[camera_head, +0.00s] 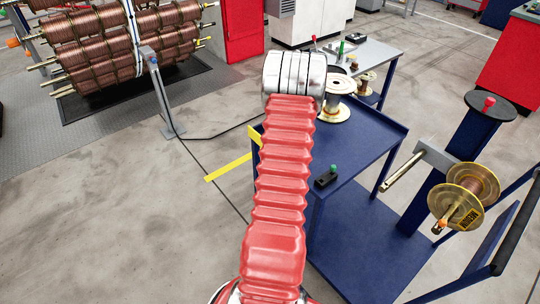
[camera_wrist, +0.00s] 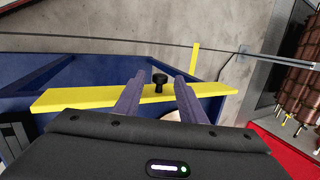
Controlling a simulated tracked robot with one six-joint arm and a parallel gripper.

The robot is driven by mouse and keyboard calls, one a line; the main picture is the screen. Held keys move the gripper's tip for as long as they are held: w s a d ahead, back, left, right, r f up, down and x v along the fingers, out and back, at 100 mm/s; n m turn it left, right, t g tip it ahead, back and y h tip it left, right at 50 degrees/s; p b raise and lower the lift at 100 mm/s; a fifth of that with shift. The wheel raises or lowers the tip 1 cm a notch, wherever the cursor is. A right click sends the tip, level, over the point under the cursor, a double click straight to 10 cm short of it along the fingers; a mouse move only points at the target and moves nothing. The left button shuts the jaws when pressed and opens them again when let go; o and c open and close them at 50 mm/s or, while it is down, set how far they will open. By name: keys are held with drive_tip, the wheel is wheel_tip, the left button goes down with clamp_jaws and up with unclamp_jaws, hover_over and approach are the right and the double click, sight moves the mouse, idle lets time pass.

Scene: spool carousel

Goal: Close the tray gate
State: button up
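The tray gate is a yellow bar with a black knob (camera_wrist: 158,80) on it. In the wrist view the bar (camera_wrist: 80,97) crosses the blue tray (camera_wrist: 30,72), and its right end sticks out past the tray. In the head view only a short yellow piece of the gate (camera_head: 255,135) shows at the tray's left edge; my red arm hides the rest. My gripper (camera_wrist: 157,80) is open, its two fingers over the bar, one on each side of the knob with gaps. I cannot tell whether they touch the bar. My gripper is hidden in the head view.
The blue trolley (camera_head: 378,135) holds a black box with a green knob (camera_head: 326,177) and a spool (camera_head: 335,112). A spool stand (camera_head: 465,200) is at right. A carousel of copper spools (camera_head: 110,45) stands at upper left. Yellow tape (camera_head: 228,167) marks open floor at left.

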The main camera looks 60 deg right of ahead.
drive_tip(key=d+v, duration=0.1)
drive_tip(key=v, duration=0.9)
drive_tip(key=shift+s+a, duration=0.2)
drive_tip(key=shift+a, duration=0.25)
drive_tip(key=shift+r, duration=0.1)
drive_tip(key=s+a+f+n+y, duration=0.1)
drive_tip(key=s+a+n, duration=0.1)
drive_tip(key=a, duration=0.4)
drive_tip(key=w+a+r+n+g, duration=0.1)
drive_tip(key=w+a+r+n, duration=0.25)
drive_tip(key=a, duration=0.55)
drive_tip(key=w+a+r+n+g, duration=0.1)
drive_tip(key=w+a+r+n, duration=0.3)
drive_tip(key=a, duration=0.4)
drive_tip(key=w+a+r+n+g, duration=0.1)
drive_tip(key=w+a+r+n, duration=0.15)
drive_tip(key=a+r, duration=0.5)
drive_tip(key=a+r+n+t, duration=0.1)
drive_tip(key=a+r+n, duration=0.2)
drive_tip(key=a, duration=0.6)
drive_tip(key=s+a+r+n+t, duration=0.1)
drive_tip(key=a+r+n, duration=0.2)
drive_tip(key=a, duration=0.7)
drive_tip(key=s+a+r+n+t, duration=0.1)
drive_tip(key=a+n, duration=0.4)
drive_tip(key=a, duration=0.5)
drive_tip(key=shift+r+n+t, duration=0.3)
drive_tip(key=shift+r+t, duration=0.3)
drive_tip(key=shift+r, duration=0.35)
drive_tip(key=shift+d, duration=0.1)
